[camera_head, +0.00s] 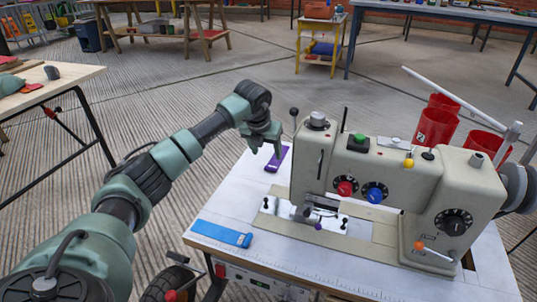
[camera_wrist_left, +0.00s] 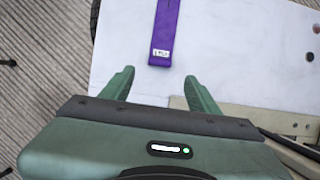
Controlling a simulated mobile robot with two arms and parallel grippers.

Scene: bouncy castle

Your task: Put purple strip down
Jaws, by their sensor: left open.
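The purple strip (camera_head: 277,158) lies flat on the white table top (camera_head: 225,205), left of the sewing machine's head. In the left wrist view the purple strip (camera_wrist_left: 162,32) runs from the top edge down to an end with a small white label. My left gripper (camera_head: 272,149) is over the table beside the strip in the head view. In the left wrist view its two green fingers (camera_wrist_left: 158,85) are apart with nothing between them, and the strip's labelled end is just beyond the fingertips. My right gripper is not in view.
A beige sewing machine (camera_head: 375,165) stands on the table to the right of the strip. A blue strip (camera_head: 222,233) lies near the table's front left edge. Red cups (camera_head: 436,125) stand behind the machine. The table top between the two strips is clear.

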